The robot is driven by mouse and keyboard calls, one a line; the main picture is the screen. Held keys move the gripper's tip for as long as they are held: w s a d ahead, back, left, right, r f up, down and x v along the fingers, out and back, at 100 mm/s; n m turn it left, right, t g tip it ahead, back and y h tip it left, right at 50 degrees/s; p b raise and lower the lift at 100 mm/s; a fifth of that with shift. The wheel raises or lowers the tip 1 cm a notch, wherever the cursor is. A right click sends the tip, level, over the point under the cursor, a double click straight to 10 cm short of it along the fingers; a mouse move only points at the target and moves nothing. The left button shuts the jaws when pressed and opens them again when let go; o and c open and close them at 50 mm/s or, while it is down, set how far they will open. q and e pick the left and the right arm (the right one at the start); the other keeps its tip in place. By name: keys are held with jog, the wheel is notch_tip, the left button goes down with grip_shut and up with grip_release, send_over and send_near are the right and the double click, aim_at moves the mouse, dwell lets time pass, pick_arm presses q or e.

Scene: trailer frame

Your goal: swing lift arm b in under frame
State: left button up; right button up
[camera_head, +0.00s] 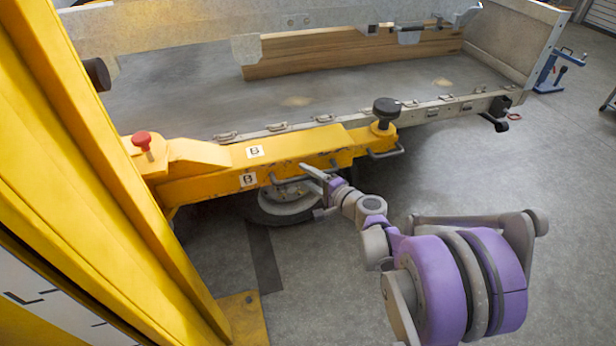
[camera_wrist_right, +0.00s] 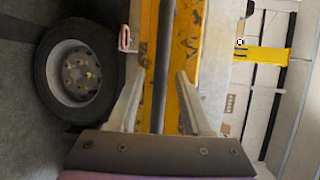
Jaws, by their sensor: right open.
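The yellow lift arm b (camera_head: 300,150), with "B" labels, reaches right from the yellow post (camera_head: 90,130). A black round pad (camera_head: 385,108) stands upright on its far end. The arm lies along the near side of the trailer frame (camera_head: 285,128), with the pad outside the near rail. My right gripper (camera_head: 318,190) is open at the arm's near side, by a grey handle bar (camera_head: 290,178). In the right wrist view, a dark bar (camera_wrist_right: 162,50) runs between the open fingers (camera_wrist_right: 160,85), in front of the yellow arm (camera_wrist_right: 188,50). Contact cannot be told. My left gripper is out of view.
A wheel (camera_head: 285,208) is under the arm, and it also shows in the right wrist view (camera_wrist_right: 78,72). A red knob (camera_head: 141,140) tops the arm's post end. A blue stand (camera_head: 553,72) is at back right. Floor right of the arm is clear.

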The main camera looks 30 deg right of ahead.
jog(key=shift+c, duration=0.3)
grip_shut()
dwell(1.1)
